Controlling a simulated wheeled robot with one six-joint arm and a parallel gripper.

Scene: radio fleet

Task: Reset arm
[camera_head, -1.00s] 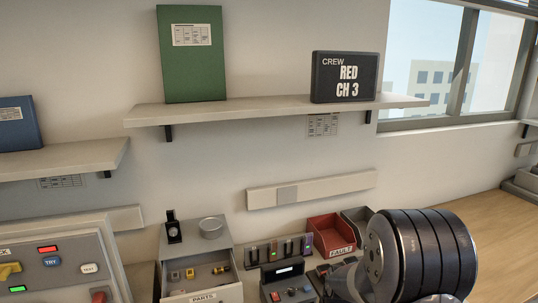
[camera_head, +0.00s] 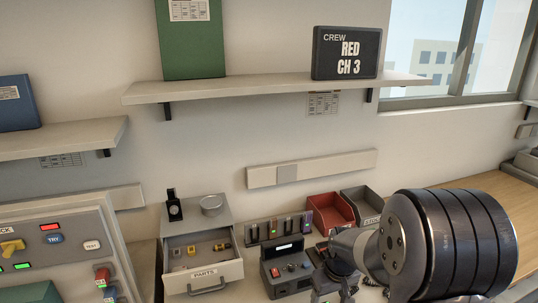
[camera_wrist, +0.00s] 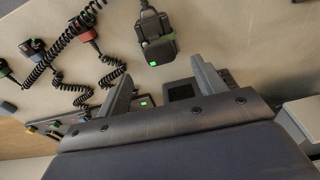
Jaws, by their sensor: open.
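My gripper (camera_wrist: 161,72) shows in the wrist view with its two grey fingers spread wide apart and nothing held between them. Beyond the fingers lies a black handheld device (camera_wrist: 158,50) with a green light, apart from them. A dark unit with another green light lies partly hidden behind the gripper body. In the head view my arm fills the lower right, and its dark ribbed joint hides part of the bench. The fingers cannot be made out clearly there.
An open parts drawer (camera_head: 203,266), a charger rack (camera_head: 279,228), a red bin (camera_head: 331,213) and a grey bin (camera_head: 362,204) stand along the wall. A control panel (camera_head: 62,252) is at left. A shelf (camera_head: 270,88) holds a crew sign (camera_head: 346,52). Coiled cords (camera_wrist: 72,45) lie on the bench.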

